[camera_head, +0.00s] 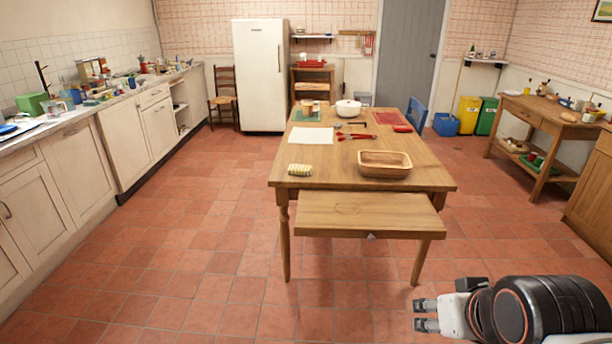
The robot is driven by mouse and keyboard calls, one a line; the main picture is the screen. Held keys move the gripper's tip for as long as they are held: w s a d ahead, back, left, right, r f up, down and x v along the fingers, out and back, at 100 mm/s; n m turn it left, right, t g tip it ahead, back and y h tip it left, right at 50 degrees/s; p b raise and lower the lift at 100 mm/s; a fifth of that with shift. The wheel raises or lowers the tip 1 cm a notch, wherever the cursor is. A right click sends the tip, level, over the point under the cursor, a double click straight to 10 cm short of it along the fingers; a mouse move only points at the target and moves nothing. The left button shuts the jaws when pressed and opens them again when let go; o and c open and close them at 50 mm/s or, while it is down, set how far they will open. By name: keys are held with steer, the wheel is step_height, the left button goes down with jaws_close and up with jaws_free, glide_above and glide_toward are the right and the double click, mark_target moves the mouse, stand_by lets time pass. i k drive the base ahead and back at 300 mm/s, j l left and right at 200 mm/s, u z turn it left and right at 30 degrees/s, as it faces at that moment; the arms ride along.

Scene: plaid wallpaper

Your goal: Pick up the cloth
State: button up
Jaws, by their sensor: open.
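I cannot tell for certain which thing is the cloth. A small yellow-green striped bundle (300,170), which looks like a folded cloth, lies on the near left part of the wooden table (334,176). A flat white sheet (310,135), cloth or paper, lies behind it. My gripper (425,314) is at the lower right, above the floor and well in front of the table. Its two fingers point left, are apart and hold nothing.
A wooden tray (384,158), red-handled tools (354,137) and a white pot (348,108) are on the table. A counter (83,121) runs along the left. The tiled floor (190,285) is clear at left and front.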

mark_target(296, 170)
steer(key=i+j+z, duration=0.1)
steer(key=i+j, duration=0.45)
steer(key=j, duration=0.15)
steer(key=i+j+z, duration=0.15)
steer(key=i+j, duration=0.3)
steer(key=j, duration=0.3)
steer(key=i+j+z, duration=0.15)
steer(key=j, duration=0.25)
steer(key=i+j, duration=0.35)
steer(key=i+j+z, duration=0.15)
steer(key=j, duration=0.3)
steer(key=i+j, duration=0.25)
steer(key=j, duration=0.2)
steer(key=z, duration=0.05)
